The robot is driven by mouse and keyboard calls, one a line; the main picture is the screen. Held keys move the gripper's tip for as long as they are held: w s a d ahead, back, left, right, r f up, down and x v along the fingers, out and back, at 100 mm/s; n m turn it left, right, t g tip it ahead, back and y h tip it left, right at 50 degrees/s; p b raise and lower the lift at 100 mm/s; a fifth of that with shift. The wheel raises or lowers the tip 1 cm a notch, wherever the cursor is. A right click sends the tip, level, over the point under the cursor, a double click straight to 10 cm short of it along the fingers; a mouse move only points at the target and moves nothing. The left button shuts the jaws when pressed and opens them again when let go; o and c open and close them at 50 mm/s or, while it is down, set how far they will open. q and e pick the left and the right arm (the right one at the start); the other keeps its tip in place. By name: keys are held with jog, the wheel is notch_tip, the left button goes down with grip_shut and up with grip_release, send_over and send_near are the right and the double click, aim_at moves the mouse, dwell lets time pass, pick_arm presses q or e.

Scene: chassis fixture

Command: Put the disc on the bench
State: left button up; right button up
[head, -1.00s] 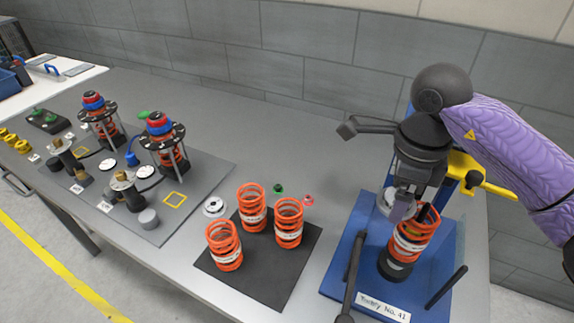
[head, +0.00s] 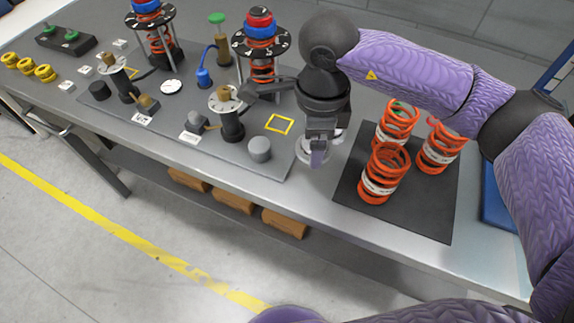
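A silver disc (head: 306,151) is at the fingers of my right gripper (head: 318,155), whose arm comes in from the right. The gripper points down and appears shut on the disc, with one finger in front of it. The disc is low over the grey bench (head: 290,195), between the grey cylinder and the black mat; whether it touches the bench is hard to tell. A pale edge shows behind the fingers, too hidden to identify. My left gripper is not in view.
Several orange springs (head: 383,176) stand on the black mat (head: 430,220) to the right. A grey cylinder (head: 260,149) and a yellow square outline (head: 280,124) are to the left. Strut assemblies (head: 262,45) stand behind. The bench's front edge is close.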

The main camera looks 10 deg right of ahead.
aim_at(313, 173)
notch_tip(313, 173, down, 7)
jog(key=shift+s+d+r+b, duration=0.1)
jog(key=shift+d+r+b, duration=0.1)
jog(key=shift+b, duration=0.5)
jog(key=shift+f, duration=0.4)
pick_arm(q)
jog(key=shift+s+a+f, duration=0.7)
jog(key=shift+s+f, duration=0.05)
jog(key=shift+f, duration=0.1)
pick_arm(e)
jog(key=shift+r, duration=0.15)
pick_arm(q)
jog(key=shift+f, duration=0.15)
